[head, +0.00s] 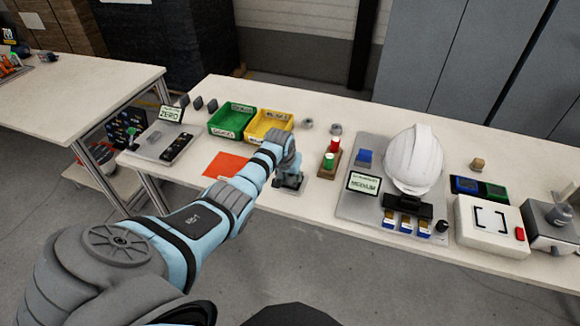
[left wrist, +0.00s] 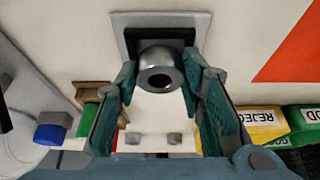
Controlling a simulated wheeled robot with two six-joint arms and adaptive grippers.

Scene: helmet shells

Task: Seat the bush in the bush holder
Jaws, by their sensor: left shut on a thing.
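My left gripper (head: 289,172) is low over the table in the head view, over the bush holder (head: 290,186), a dark block on a grey plate. In the left wrist view my left gripper (left wrist: 158,82) is shut on the bush (left wrist: 160,62), a grey metal ring with a round hole. The bush lies in front of the black square of the bush holder (left wrist: 128,38) and overlaps it. Whether it touches or sits in the holder cannot be told. In the head view the gripper hides the bush. My right gripper is not in view.
An orange mat (head: 222,164) lies left of the holder. A wooden stand with red and green pieces (head: 329,161) is close on its right. Green (head: 232,121) and yellow (head: 267,125) bins and two grey ring parts (head: 307,124) are behind. A white helmet (head: 412,160) stands farther right.

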